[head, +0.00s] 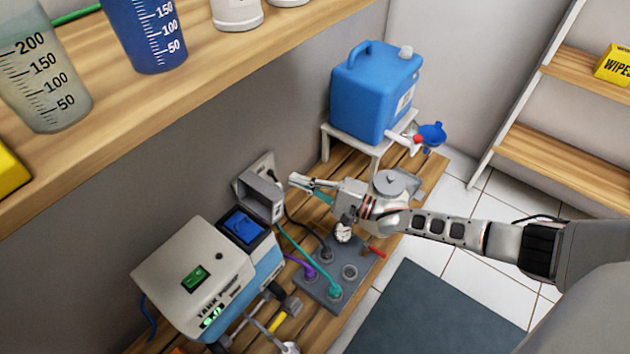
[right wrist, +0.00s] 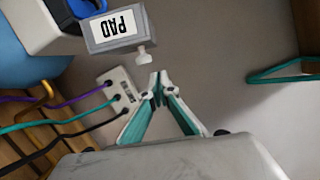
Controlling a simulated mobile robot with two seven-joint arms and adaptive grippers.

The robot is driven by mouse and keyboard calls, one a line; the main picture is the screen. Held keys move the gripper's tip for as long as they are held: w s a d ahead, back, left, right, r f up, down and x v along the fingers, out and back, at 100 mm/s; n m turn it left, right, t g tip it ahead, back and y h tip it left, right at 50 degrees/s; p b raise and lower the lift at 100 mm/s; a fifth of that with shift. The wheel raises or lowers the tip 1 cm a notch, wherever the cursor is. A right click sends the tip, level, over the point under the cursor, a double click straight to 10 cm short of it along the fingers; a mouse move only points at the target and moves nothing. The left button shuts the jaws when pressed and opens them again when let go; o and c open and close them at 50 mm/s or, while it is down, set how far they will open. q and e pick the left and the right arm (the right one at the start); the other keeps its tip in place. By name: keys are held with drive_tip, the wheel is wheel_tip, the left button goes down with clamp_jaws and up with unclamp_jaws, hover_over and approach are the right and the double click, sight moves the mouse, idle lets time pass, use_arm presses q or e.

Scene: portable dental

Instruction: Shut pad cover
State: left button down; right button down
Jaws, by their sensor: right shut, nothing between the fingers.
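The pad cover (head: 262,196) is a grey, box-like lid standing raised at the far edge of the blue pad (head: 243,225) on the white and blue machine (head: 190,275). In the right wrist view the cover (right wrist: 115,30) shows its "PAD" label upside down, with a small pale knob (right wrist: 145,54) at its edge. The blue pad is uncovered. My right gripper (head: 293,181) is shut and empty, just right of the cover on the wall side, with a small gap. In the right wrist view its fingertips (right wrist: 160,78) meet close below the knob. My left gripper is not in view.
A pale socket block (right wrist: 120,90) with several plugged cables lies close left of the fingers. A grey hub (head: 338,283) with cables sits below my arm. A blue jerrycan (head: 375,92) stands on a white stand. A wooden shelf (head: 205,75) overhangs the left.

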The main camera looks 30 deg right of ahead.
sight(264, 195)
drive_tip(key=a, duration=0.2)
drive_tip(key=s+a+r, duration=0.1)
drive_tip(key=shift+s+a, duration=0.1)
drive_tip(key=shift+a, duration=0.3)
